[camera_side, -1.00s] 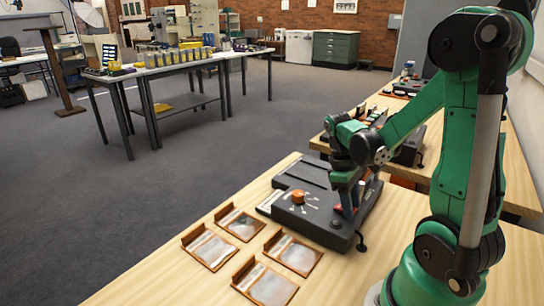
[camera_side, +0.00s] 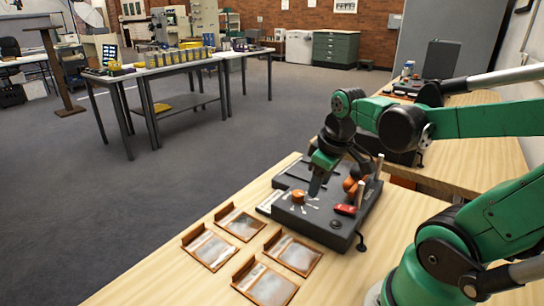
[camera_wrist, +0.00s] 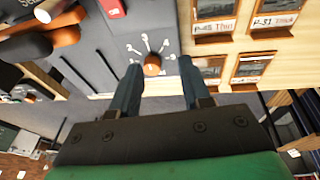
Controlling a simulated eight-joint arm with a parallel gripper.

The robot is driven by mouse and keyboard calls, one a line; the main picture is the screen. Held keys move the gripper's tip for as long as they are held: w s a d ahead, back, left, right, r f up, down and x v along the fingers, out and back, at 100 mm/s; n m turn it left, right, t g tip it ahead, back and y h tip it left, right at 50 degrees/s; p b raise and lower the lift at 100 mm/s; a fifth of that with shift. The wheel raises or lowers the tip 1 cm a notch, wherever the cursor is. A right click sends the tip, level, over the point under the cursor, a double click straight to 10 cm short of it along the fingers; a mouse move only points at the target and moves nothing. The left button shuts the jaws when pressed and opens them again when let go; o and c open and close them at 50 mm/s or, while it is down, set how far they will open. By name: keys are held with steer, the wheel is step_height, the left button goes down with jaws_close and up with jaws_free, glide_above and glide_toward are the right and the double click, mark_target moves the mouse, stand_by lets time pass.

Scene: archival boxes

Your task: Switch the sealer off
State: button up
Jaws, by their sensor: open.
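The sealer (camera_side: 322,224) is a dark grey box on the wooden table in the side view. It has an orange dial (camera_side: 298,197) ringed by white marks and a red switch (camera_side: 346,210) to the right of it. My gripper (camera_side: 315,190) points down just above the sealer, close to the dial. In the wrist view the dial (camera_wrist: 151,68) shows between my two spread fingertips (camera_wrist: 160,68), with white numbers around it. The red switch (camera_wrist: 112,8) is at the top edge there. I cannot tell the switch's position. My gripper is open and empty.
Several orange-brown trays with pouches (camera_side: 241,224) lie on the table left of the sealer. An orange part with a pale-handled lever (camera_side: 380,167) stands at the sealer's back right. A second wooden table (camera_side: 480,150) with more equipment is behind.

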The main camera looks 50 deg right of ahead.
steer(key=w+a+r+t+y, duration=0.1)
steer(key=w+a+t, duration=0.3)
steer(key=a, duration=0.6)
steer(key=shift+a+r+t, duration=0.25)
steer(key=shift+r+t, duration=0.05)
steer(key=shift+r, duration=0.35)
steer(key=shift+w, duration=0.1)
stand_by(0.4)
